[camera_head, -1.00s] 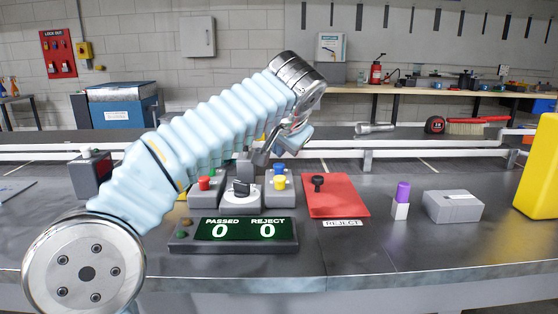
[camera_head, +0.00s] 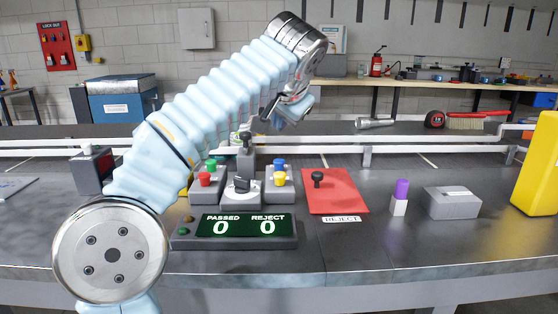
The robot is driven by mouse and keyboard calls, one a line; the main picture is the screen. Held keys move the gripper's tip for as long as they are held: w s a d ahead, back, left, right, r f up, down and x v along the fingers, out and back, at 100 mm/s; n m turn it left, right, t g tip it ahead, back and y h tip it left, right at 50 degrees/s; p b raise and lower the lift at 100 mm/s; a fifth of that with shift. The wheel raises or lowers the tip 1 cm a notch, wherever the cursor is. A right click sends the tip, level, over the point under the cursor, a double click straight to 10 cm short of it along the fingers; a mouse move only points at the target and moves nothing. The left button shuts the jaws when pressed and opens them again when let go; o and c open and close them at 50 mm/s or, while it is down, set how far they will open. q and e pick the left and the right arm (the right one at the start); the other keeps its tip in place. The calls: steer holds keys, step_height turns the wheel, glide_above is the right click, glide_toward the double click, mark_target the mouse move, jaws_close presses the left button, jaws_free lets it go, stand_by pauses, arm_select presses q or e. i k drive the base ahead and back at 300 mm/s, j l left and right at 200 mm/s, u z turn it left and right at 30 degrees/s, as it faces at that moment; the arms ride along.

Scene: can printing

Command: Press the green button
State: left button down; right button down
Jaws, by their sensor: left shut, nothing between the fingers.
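The green button (camera_head: 211,163) sits at the back of the left grey button box, behind a red button (camera_head: 205,179). My left gripper (camera_head: 268,112) is shut and empty. It is raised above and to the right of the green button, in the air and apart from the buttons. My left arm comes in from the left and arches over the bench, close by the left button box. The green button is in plain view. My right gripper is not in view.
The counter display (camera_head: 245,226) reads 0 and 0. A red reject mat (camera_head: 336,199) lies to the right.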

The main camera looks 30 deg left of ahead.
mark_target(210, 164)
steer(key=k+l, duration=1.2)
steer(key=l, duration=0.15)
